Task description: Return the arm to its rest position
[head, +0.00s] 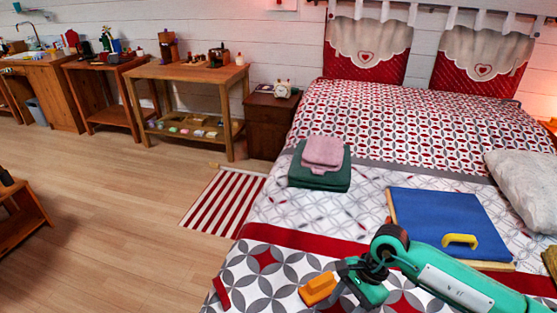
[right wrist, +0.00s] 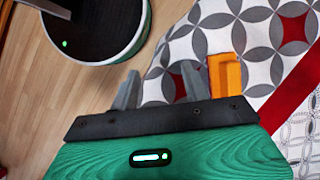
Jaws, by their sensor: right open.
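My right arm comes in from the lower right in the head view and holds its gripper (head: 350,276) low over the near end of the bed. In the right wrist view the two grey fingers (right wrist: 160,80) stand apart with nothing between them. An orange block-like thing (head: 318,289) is beside the gripper over the patterned bedspread. In the right wrist view the orange thing (right wrist: 226,75) is just outside the right finger; I cannot tell whether they touch. My left arm and gripper are not in view.
On the bed lie a blue board (head: 435,218) with a yellow handle (head: 460,241), folded towels (head: 320,177) and a grey pillow (head: 522,180). A nightstand (head: 268,128) and wooden tables (head: 190,72) stand along the wall. The floor left of the striped rug (head: 222,202) is mostly clear.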

